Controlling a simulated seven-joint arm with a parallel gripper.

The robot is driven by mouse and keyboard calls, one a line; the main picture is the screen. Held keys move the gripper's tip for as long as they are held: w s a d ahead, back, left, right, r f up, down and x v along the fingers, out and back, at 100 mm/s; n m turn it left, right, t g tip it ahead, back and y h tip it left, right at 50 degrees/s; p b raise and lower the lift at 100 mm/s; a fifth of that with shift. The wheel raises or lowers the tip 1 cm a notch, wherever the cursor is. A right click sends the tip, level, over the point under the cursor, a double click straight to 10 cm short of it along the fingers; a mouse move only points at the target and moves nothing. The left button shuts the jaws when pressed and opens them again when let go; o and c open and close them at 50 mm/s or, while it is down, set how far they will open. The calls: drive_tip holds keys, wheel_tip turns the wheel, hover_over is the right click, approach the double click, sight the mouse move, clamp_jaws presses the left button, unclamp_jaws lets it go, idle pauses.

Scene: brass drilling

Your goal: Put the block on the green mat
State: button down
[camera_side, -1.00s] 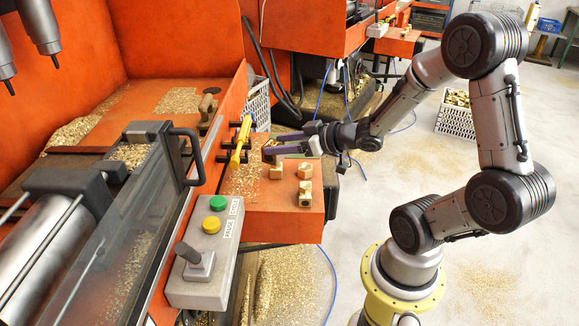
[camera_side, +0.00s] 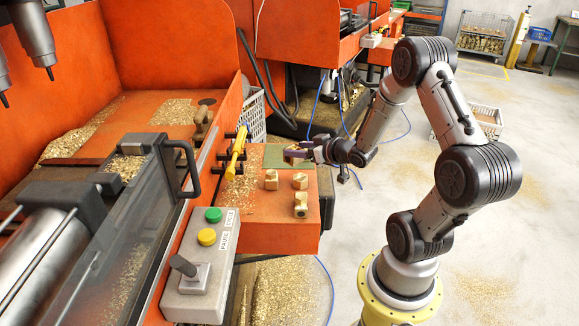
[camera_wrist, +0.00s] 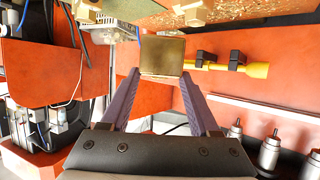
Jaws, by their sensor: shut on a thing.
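My gripper (camera_side: 291,153) is shut on a brass block. The block shows as a dull gold square face (camera_wrist: 162,56) between the fingertips (camera_wrist: 160,82) in the wrist view. In the side view the fingers hide most of it. The green mat (camera_side: 273,157) lies on the far part of the orange ledge, and the gripper overlaps its right half in the side view. I cannot tell the block's height over the mat.
Loose brass pieces (camera_side: 271,179), (camera_side: 300,180) and (camera_side: 300,205) stand on the orange ledge (camera_side: 262,236) in front of the mat. A yellow-handled tool (camera_side: 236,152) hangs in black clips on the left. A control box (camera_side: 205,255) stands nearer.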

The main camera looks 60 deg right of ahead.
drive_tip(key=w+d+f, duration=0.1)
drive_tip(key=f, duration=0.1)
drive_tip(key=w+d+f, duration=0.1)
drive_tip(key=w, duration=0.1)
drive_tip(key=w+d+f, duration=0.1)
drive_tip(key=f, duration=0.1)
drive_tip(key=shift+w+d+f, duration=0.15)
drive_tip(key=shift+w+f, duration=0.2)
drive_tip(key=shift+w+d+f, duration=0.1)
drive_tip(key=shift+f, duration=1.55)
drive_tip(key=shift+f, duration=0.15)
drive_tip(key=shift+c, duration=2)
unclamp_jaws()
drive_tip(key=shift+f, duration=0.15)
